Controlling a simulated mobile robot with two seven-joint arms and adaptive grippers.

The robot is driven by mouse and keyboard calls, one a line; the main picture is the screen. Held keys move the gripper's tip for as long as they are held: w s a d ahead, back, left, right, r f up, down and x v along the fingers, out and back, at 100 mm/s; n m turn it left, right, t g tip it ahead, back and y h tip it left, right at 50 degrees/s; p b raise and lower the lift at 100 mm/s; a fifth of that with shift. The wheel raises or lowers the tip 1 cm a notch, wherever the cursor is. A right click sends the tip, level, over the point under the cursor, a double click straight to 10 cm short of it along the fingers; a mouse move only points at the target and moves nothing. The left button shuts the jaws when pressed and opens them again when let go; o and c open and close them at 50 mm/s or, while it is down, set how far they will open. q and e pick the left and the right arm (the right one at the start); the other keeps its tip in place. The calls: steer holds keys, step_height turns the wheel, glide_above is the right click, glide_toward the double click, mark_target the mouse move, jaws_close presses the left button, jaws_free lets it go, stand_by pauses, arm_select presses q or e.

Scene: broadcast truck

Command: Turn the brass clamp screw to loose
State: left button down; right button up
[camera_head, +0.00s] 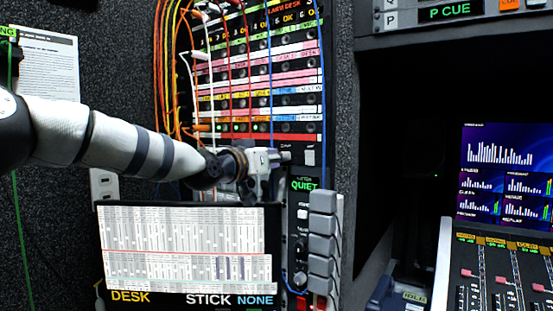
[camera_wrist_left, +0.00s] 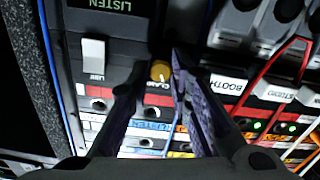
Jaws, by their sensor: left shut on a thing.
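The brass clamp screw (camera_wrist_left: 160,71) is a small round golden knob beside a label that partly reads CLAMP, in the left wrist view. My left gripper (camera_wrist_left: 156,76) is shut on it, one fingertip at each side. In the head view my left arm reaches in from the left, and the left gripper (camera_head: 275,162) is at the lower right of the patch panel. The gripper hides the screw there. My right gripper is not in view.
The patch panel (camera_head: 289,83) with orange, red, white and blue cords rises behind the gripper. A screen (camera_head: 187,232) reading DESK, STICK and NONE stands below the arm. Grey stacked blocks (camera_head: 322,240) are at the right. A white lever (camera_wrist_left: 93,57) is left of the screw.

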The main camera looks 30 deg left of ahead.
mark_target(285, 114)
arm_select(q)
steer(key=shift+r+m, duration=0.1)
steer(key=shift+m, duration=1)
steer(key=c, duration=1.5)
jaws_free()
steer(key=shift+o, duration=0.2)
step_height(285, 114, up, 10)
steer(key=shift+f, duration=0.1)
